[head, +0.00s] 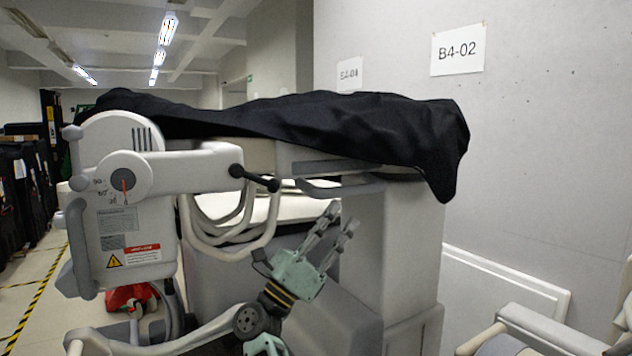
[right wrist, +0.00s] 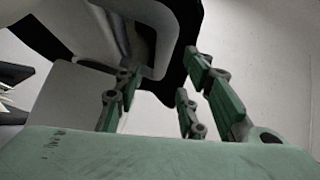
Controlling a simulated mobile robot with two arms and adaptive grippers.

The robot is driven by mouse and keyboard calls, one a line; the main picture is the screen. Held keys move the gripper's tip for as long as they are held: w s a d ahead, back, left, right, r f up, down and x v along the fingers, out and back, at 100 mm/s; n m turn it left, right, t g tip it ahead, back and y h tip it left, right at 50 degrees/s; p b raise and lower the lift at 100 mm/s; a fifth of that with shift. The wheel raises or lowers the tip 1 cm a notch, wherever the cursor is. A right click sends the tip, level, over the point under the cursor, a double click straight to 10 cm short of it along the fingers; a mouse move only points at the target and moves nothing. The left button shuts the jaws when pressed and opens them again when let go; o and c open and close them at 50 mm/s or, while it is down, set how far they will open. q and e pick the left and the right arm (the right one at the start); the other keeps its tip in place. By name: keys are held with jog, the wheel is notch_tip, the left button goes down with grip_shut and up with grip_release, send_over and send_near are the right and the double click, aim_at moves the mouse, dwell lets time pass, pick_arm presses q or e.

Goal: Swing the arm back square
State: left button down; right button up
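A white cart unit with a thick jointed arm (head: 195,172) stands at the left in the head view. The arm runs level to the right from a round dial (head: 124,183) with angle marks and an orange pointer, roughly upright. A black handle (head: 254,178) sticks out at the arm's right end. My right gripper (head: 341,222) is below and right of that handle, apart from it, fingers pointing up and right. In the right wrist view its fingers (right wrist: 155,105) are spread with nothing held; a pale bent bar shows beyond them. My left gripper is out of view.
A black cover (head: 330,125) drapes over the cart top. A grey rail (head: 340,188) and looped pale tubes (head: 235,235) lie close to my right gripper. A grey cabinet (head: 410,235) stands behind it. A pale chair-like object (head: 545,335) is at lower right. An aisle runs left.

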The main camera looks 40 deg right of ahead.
aim_at(352, 191)
jog(key=p+x, duration=0.4)
jog(key=x, duration=0.3)
jog(key=shift+s+r, duration=0.1)
jog(key=shift+r, duration=0.2)
jog(key=shift+d+r, duration=0.1)
jog(key=shift+d, duration=0.15)
jog(key=shift+a, duration=0.1)
jog(key=shift+c, duration=1)
grip_shut()
